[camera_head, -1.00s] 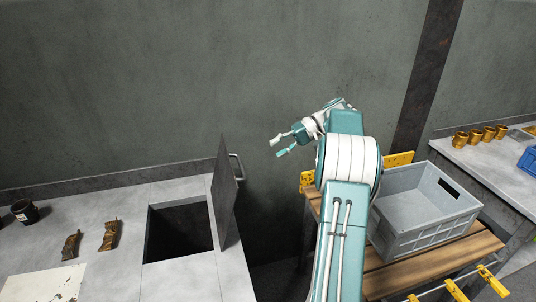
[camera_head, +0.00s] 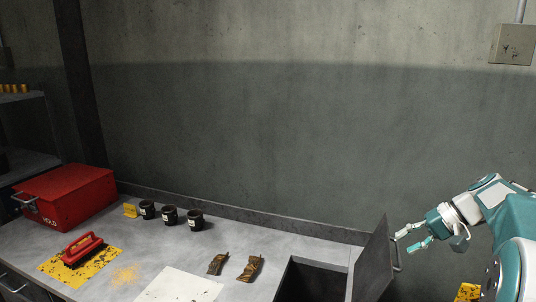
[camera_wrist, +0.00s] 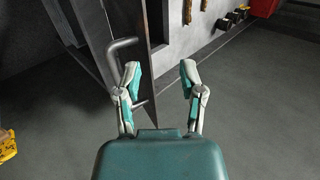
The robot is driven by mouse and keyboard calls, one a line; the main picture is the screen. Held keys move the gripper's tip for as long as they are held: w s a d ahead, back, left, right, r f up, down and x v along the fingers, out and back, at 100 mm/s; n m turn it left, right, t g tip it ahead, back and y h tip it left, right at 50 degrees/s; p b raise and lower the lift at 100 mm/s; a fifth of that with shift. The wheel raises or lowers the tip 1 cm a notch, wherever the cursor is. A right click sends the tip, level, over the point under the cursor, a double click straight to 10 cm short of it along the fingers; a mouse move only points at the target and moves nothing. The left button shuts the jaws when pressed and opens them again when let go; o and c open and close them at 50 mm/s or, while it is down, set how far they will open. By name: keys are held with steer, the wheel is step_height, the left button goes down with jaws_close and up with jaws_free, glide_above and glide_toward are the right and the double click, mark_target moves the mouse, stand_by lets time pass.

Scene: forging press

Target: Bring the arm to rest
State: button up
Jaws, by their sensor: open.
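My gripper (camera_head: 413,240) is at the right of the head view, on my teal and white arm. Its two fingers are apart with nothing between them. It is close to the handle (camera_head: 396,258) of the raised hatch lid (camera_head: 373,262). In the wrist view my gripper (camera_wrist: 159,80) is open and empty. The lid's bent handle (camera_wrist: 122,45) shows beside and behind the left finger there. I cannot tell whether finger and handle touch.
The lid stands up beside a dark opening in the grey bench (camera_head: 228,232). Two brown metal pieces (camera_head: 250,268), a white sheet (camera_head: 180,286), several black cups (camera_head: 169,215), a red-handled brush (camera_head: 83,248) and a red box (camera_head: 68,196) are on the bench.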

steer(key=s+a+r+h, duration=0.25)
steer(key=s+a, duration=0.25)
steer(key=a, duration=0.4)
steer(key=s+a+f+n+t+h, duration=0.1)
steer(key=s+a+f+n+h, duration=0.1)
steer(key=s+a, duration=0.3)
steer(key=s+a+f+n+t+h, duration=0.1)
steer(key=s+a+f+n+h, duration=0.1)
steer(key=s, duration=1.1)
steer(key=a+f+h, duration=0.1)
steer(key=a+h, duration=0.1)
steer(key=a, duration=0.1)
steer(key=shift+a+f+t, duration=0.35)
steer(key=shift+f+t, duration=0.05)
